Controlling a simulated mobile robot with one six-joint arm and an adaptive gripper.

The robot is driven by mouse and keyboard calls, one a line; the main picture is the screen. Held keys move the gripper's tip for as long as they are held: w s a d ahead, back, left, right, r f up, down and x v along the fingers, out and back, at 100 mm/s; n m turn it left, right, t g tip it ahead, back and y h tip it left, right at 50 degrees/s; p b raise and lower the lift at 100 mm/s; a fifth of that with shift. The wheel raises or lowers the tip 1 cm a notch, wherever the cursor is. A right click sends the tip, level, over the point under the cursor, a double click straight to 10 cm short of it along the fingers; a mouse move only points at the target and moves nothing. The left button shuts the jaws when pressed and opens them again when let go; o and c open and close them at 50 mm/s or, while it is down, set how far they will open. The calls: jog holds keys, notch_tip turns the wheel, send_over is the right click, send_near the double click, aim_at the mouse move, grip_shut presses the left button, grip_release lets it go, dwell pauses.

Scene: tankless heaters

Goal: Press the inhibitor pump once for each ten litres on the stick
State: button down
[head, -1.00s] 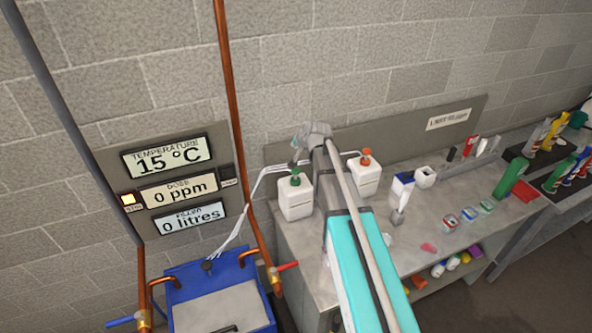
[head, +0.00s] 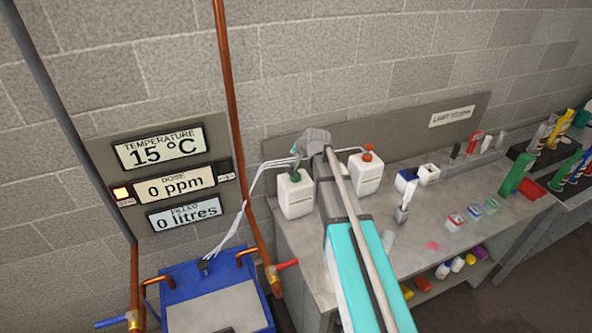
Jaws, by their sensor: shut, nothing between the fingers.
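Two white pump bottles stand on the grey bench by the wall: one with a green top (head: 296,198) and one with an orange-red top (head: 367,177). Which one holds inhibitor cannot be read. My gripper (head: 296,161) is shut and empty, just above the green top, partly hidden by my wrist. Whether it touches the top cannot be told. The wall panel (head: 160,183) reads 15 °C, 0 ppm and 0 litres. I cannot pick out a marked stick with a readable level.
A blue tub (head: 243,290) with copper pipes stands at the lower left. Thin pale hoses (head: 240,222) run between it and the bottles. My arm crosses the bench's middle.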

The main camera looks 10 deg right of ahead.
jog(key=shift+f+b, duration=1.05)
jog(key=shift+f, duration=0.35)
jog(key=shift+s+f+b, duration=0.1)
jog(key=shift+f+b, duration=1.6)
dwell(2.7)
jog(key=shift+r, duration=0.15)
jog(key=shift+r+p, duration=1.6)
jog(key=shift+p, duration=0.1)
jog(key=shift+r+p, duration=2.5)
jog(key=shift+p, duration=0.05)
